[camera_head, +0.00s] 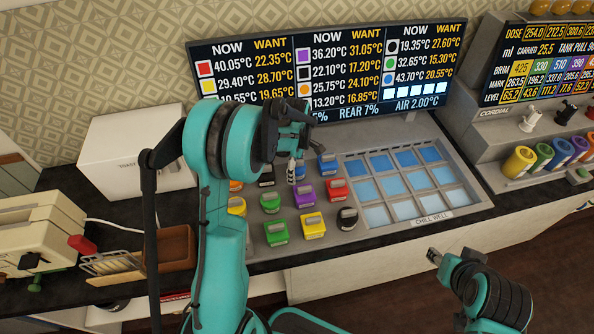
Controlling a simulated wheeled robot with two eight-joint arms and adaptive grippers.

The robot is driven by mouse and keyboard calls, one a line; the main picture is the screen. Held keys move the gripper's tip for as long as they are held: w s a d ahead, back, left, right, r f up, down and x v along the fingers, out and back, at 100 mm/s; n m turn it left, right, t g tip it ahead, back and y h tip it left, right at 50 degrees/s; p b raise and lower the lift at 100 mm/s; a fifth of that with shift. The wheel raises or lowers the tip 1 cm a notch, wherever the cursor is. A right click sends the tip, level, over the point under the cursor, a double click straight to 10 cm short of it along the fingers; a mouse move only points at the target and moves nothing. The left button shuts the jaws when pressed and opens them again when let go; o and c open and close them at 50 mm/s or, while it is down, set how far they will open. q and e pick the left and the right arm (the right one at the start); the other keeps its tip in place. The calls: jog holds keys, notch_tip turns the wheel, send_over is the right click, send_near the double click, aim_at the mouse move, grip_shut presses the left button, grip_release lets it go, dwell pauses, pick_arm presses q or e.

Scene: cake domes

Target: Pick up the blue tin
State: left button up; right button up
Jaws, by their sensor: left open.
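A blue tin (328,164) stands at the back of the group of coloured tins on the counter, left of the chill well. A second patch of blue (300,170) shows close by the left gripper's fingers; I cannot tell whether it is a separate tin. My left gripper (291,170) is open, pointing down over the back of the tins, just left of the blue tin. Its wrist and arm hide some tins behind it. My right gripper (434,257) is low at the right, in front of the counter, away from the tins; its jaws are too small to judge.
Red (337,189), purple (304,193), green (276,233), yellow (313,225) and black (347,218) tins crowd around. The chill well (433,219) has several empty blue compartments. A temperature screen (375,75) stands behind. A white toaster box (135,150) is at left.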

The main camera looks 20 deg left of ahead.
pick_arm(q)
jog(key=c, duration=1.4)
jog(key=shift+r, duration=0.15)
